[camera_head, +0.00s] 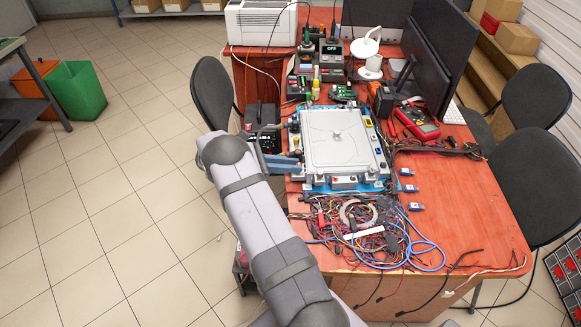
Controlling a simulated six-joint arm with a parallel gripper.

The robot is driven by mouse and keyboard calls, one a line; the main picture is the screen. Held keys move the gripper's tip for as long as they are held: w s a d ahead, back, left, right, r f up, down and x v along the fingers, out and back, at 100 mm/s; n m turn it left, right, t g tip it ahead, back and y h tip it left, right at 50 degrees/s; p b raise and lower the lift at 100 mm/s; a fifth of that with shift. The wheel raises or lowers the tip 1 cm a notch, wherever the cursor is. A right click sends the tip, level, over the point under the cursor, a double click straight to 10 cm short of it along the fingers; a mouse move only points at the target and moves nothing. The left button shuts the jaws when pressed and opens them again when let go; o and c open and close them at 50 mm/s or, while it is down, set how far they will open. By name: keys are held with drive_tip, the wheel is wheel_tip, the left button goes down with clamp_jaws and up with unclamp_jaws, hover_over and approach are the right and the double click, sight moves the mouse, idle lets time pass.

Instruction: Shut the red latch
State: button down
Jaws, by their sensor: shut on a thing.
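A white, flat-topped unit (343,140) on a blue base (345,187) sits on the red table. Small fittings line its left and front edges. My gripper (296,163) reaches in from the left, with its blue-grey fingers at the unit's left edge. It is shut on a small part there, mostly hidden by the fingers. I cannot make out the red latch clearly at this size.
Tangled wires (358,222) lie in front of the unit on the red table (480,215). A red multimeter (416,123) and monitors (438,62) stand to the right and behind. Small electronics (331,52) crowd the back. The table's right front is mostly clear.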

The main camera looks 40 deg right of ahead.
drive_tip(key=c, duration=2)
unclamp_jaws()
drive_tip(key=b+v, duration=0.2)
drive_tip(key=v, duration=0.5)
drive_tip(key=shift+w+a+r, duration=0.1)
